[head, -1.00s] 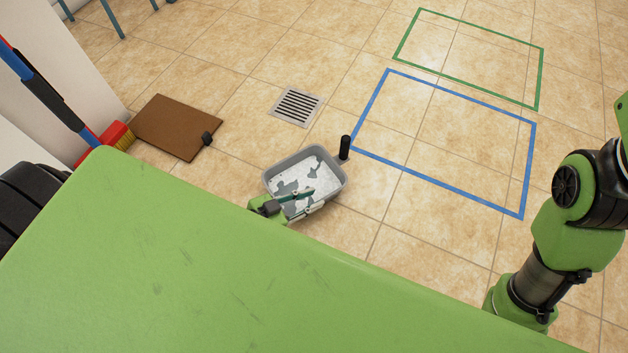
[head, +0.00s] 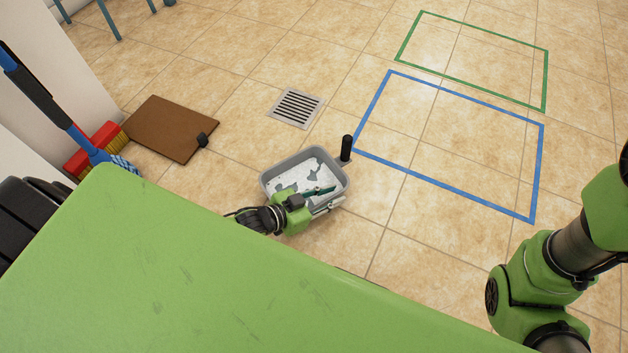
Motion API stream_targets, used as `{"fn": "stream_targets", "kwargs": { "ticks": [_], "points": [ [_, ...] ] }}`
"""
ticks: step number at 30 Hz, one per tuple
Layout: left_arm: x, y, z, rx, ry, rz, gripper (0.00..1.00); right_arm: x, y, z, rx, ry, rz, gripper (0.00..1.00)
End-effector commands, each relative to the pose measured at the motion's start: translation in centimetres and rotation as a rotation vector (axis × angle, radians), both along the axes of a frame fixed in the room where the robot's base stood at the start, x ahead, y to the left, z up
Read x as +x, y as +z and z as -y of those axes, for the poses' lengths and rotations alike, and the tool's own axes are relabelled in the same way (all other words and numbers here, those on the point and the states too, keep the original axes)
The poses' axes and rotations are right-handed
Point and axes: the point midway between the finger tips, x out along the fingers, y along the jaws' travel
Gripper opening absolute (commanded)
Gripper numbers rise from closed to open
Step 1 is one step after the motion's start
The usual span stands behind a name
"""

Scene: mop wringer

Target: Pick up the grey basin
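The grey basin (head: 273,174) sits on the tiled floor beyond my green body. It has whitish and grey patches inside. A black upright handle (head: 347,147) stands at its far right corner; I cannot tell if it is joined to the basin. My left gripper (head: 336,195) is at the basin's near side with its fingers apart. One finger shows over the inside of the basin and the other along the outside of the near rim. Contact with the rim cannot be made out. My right arm shows at the right edge, but its gripper is out of view.
A floor drain (head: 296,108) lies behind the basin. A brown board (head: 170,128) with a black knob lies to the left, near a red brush (head: 84,160) and a blue-handled mop (head: 85,142). Blue (head: 452,188) and green (head: 482,37) outlines mark clear floor at right.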

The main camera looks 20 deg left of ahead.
Motion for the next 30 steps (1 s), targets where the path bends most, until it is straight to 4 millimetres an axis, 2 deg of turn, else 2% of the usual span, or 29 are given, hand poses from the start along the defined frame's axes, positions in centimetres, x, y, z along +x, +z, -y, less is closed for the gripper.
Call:
{"fn": "stream_targets", "kwargs": {
  "ticks": [2, 4, 5, 24, 30],
  "points": [
    [0.0, 0.0, 0.0, 0.0, 0.0, 0.0, 0.23, 0.0, 0.0, 0.0, 0.0, 0.0, 0.0, 0.4],
    [0.0, 0.0, 0.0, 0.0, 0.0, 0.0, 0.05, 0.0, 0.0, 0.0, 0.0, 0.0, -0.001, 0.4],
    [0.0, 0.0, 0.0, 0.0, 0.0, 0.0, 0.0, 0.0, 0.0, 0.0, 0.0, 0.0, -0.001, 0.4],
    [-0.1, 0.5, 0.2, -0.008, 0.001, 0.0, 0.0, 0.0, 0.3, 0.0, 0.001, 0.002, 0.002, 0.4],
    [-0.1, 1.2, 0.1, -0.007, 0.001, -0.002, 0.0, 0.8, 0.5, 0.1, 0.004, 0.003, -0.02, 0.4]
  ]
}}
